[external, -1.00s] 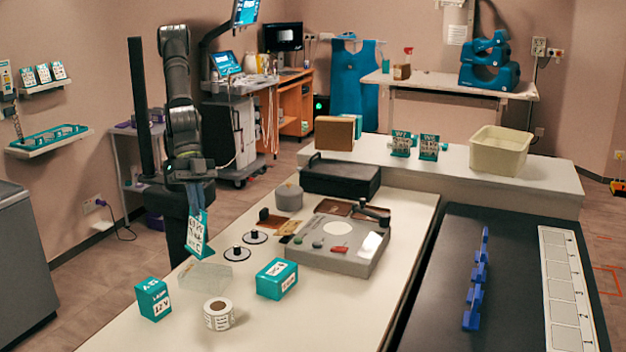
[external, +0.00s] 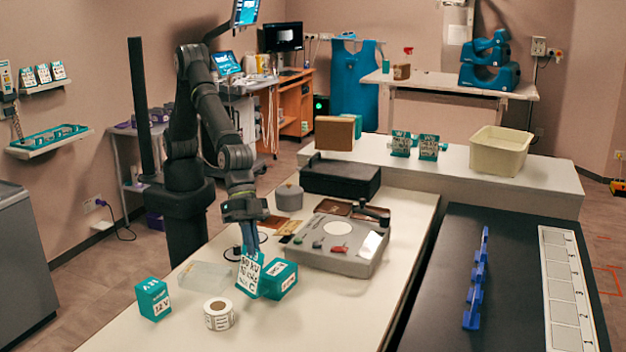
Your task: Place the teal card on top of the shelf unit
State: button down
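The teal card (external: 247,278) has a white face with dark printing and hangs upright below my gripper (external: 249,248). My gripper is shut on its upper edge and holds it over the white table, in front of a teal box (external: 281,279) and overlapping it in the picture. I cannot tell whether the card touches that box. A long raised white unit (external: 540,184) along the back right may be the shelf unit; its top carries two teal-and-white card items (external: 401,144) (external: 429,147).
A brown box (external: 335,133) and a cream bin (external: 499,151) stand on the raised unit. A grey device (external: 335,247), a black case (external: 340,179), a label roll (external: 219,314), a clear tray (external: 206,276) and another teal box (external: 153,299) crowd the table (external: 300,325).

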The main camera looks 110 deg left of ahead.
aim_at(253, 258)
jog(key=shift+f, duration=1.95)
jog(key=c, duration=1.6)
grip_release()
jog(key=shift+c, duration=0.2)
